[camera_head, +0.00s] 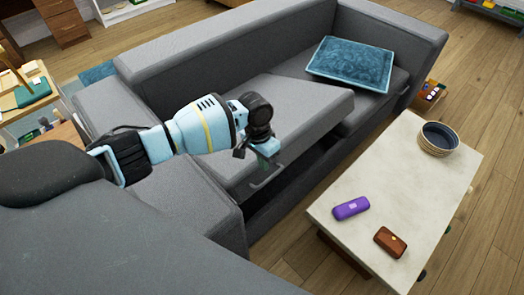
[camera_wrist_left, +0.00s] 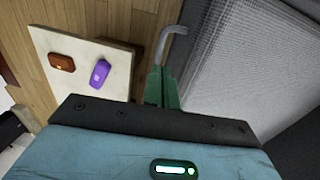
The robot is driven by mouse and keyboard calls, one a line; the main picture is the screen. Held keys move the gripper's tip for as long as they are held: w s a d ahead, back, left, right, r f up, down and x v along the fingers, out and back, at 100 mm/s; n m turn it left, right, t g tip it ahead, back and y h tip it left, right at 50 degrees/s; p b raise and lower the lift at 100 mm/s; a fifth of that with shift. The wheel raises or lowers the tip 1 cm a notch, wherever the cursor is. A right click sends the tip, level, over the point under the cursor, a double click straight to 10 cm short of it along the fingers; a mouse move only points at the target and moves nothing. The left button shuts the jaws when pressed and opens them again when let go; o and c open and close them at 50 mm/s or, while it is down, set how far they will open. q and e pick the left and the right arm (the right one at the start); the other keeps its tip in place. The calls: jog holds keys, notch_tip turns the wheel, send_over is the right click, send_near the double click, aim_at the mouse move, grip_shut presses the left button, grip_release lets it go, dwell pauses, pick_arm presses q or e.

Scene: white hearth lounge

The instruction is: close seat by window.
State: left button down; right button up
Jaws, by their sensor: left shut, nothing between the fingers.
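The grey sofa (camera_head: 190,55) has a seat section (camera_head: 305,105) standing raised, with a dark gap under its front edge. Its grey fabric also appears to fill the right of the left wrist view (camera_wrist_left: 245,60). My left gripper (camera_head: 266,168) is at the front left part of the raised seat, shut and empty. Its green fingers show in the left wrist view (camera_wrist_left: 163,88). I cannot tell whether they touch the seat. My right gripper is not in view.
A pale table (camera_head: 350,235) stands in front of the sofa with a purple case (camera_head: 350,208), a brown case (camera_head: 390,242) and a dark bowl (camera_head: 439,138). A blue cushion (camera_head: 350,63) lies on the sofa's far seat. A narrow strip of floor separates sofa and table.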

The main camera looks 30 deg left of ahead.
aim_at(266, 180)
pick_arm(q)
jog(key=shift+s+d+f+b, duration=0.1)
jog(key=shift+d+f+b, duration=0.1)
jog(key=shift+f, duration=1.15)
jog(key=shift+s+d+f+b, duration=0.1)
jog(key=shift+d+f+b, duration=0.1)
jog(key=shift+f, duration=1.15)
jog(key=d+f+y+b, duration=0.1)
jog(key=f+b, duration=0.2)
jog(key=f, duration=0.5)
jog(key=s+d+f+t+y+b, duration=0.1)
jog(key=f+b, duration=0.3)
jog(key=f, duration=0.4)
jog(key=shift+d+f+y, duration=0.4)
jog(key=shift+d, duration=0.35)
jog(key=shift+s+r, duration=0.1)
jog(key=shift+r, duration=0.05)
